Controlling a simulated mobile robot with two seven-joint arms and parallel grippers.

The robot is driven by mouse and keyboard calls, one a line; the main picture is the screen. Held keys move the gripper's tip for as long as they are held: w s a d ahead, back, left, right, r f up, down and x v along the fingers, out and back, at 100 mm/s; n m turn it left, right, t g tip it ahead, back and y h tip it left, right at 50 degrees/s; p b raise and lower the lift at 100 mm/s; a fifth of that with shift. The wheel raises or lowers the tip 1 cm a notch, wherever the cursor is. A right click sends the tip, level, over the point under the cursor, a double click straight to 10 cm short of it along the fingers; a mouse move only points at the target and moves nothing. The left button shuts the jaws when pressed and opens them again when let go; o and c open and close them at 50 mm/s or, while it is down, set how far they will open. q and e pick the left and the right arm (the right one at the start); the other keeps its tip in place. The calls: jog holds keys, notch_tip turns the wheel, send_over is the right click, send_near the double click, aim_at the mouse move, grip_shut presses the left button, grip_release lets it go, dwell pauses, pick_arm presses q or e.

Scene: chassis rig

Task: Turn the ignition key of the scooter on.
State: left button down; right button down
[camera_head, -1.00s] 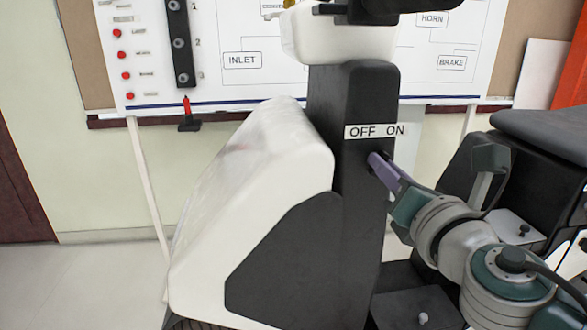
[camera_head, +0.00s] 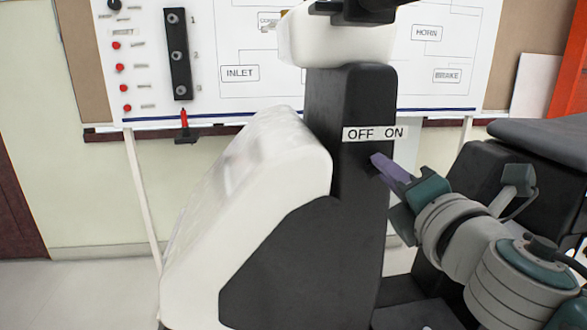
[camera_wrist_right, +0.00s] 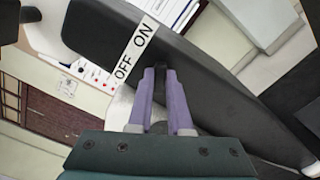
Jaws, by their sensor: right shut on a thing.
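The scooter's white front shield (camera_head: 262,190) and black steering column (camera_head: 350,100) fill the middle of the head view. A white OFF ON label (camera_head: 375,133) is on the column, and it also shows in the right wrist view (camera_wrist_right: 134,52). My right gripper (camera_head: 376,160) reaches in from the right to the column just below the label. Its purple fingers (camera_wrist_right: 161,75) are shut on a small dark thing at the column, which I take to be the ignition key; the fingers hide most of it. Its turn position cannot be told. My left gripper is not in view.
The scooter's black seat (camera_head: 545,128) is at the right, near my right arm. A whiteboard with labels (camera_head: 250,50) stands behind, with a black switch strip (camera_head: 179,55) and red buttons. Open floor (camera_head: 90,285) lies at the left.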

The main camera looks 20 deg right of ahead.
dwell(0.4)
jog(key=c, duration=0.8)
grip_release()
jog(key=shift+c, duration=0.2)
jog(key=b+v, duration=0.1)
jog(key=v, duration=0.9)
jog(key=shift+b, duration=0.3)
jog(key=shift+d, duration=0.1)
